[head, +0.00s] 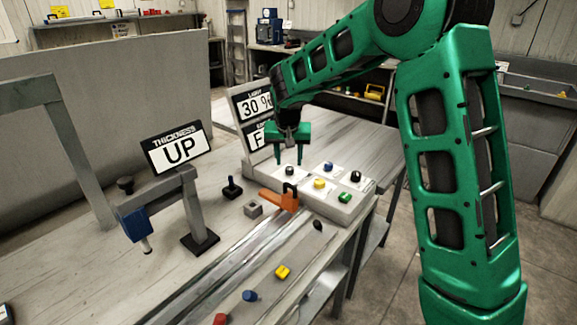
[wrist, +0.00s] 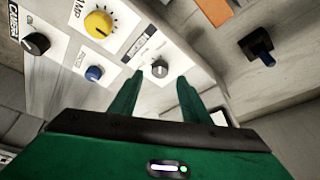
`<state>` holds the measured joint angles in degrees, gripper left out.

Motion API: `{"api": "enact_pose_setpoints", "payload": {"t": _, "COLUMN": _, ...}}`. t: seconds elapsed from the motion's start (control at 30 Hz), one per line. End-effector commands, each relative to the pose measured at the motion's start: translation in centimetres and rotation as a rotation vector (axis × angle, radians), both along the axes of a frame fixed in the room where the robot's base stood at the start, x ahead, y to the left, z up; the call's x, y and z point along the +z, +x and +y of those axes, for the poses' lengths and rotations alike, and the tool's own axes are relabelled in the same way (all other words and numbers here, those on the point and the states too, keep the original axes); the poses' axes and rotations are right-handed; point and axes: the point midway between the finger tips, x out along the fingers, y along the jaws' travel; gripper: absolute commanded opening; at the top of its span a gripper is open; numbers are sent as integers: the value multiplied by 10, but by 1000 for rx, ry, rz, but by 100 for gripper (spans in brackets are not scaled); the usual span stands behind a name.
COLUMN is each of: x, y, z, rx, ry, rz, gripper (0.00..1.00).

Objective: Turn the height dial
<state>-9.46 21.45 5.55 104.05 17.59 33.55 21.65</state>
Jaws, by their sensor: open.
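A dark knob (head: 290,170) sits on a white plate at the left back of the grey control box. It also shows in the wrist view (wrist: 159,68), pale on top, beside a label too blurred to read, so I cannot confirm it is the height dial. My gripper (head: 291,161) points down over this knob. Its two green fingers are apart, one on each side of the knob in the wrist view (wrist: 160,77). Contact with the knob cannot be told.
The box also carries a blue knob (head: 328,166), yellow knob (head: 319,183), black knob (head: 356,176) and green knob (head: 344,197). An orange part (head: 281,199) and black lever (head: 232,188) stand close by. Display panels (head: 250,104) rise behind. A THICKNESS sign (head: 178,148) reads UP.

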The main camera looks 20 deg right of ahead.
Motion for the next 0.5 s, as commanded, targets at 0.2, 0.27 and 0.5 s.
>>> {"api": "enact_pose_setpoints", "payload": {"t": 0.2, "x": 38, "y": -13, "z": 5, "rx": 0, "ry": 0, "rz": -3, "gripper": 43}}
{"api": "enact_pose_setpoints", "payload": {"t": 0.27, "x": 46, "y": -16, "z": 6, "rx": -1, "ry": 0, "rz": -3, "gripper": 43}}
{"api": "enact_pose_setpoints", "payload": {"t": 0.5, "x": 62, "y": -22, "z": 9, "rx": -1, "ry": 0, "rz": 0, "gripper": 43}}
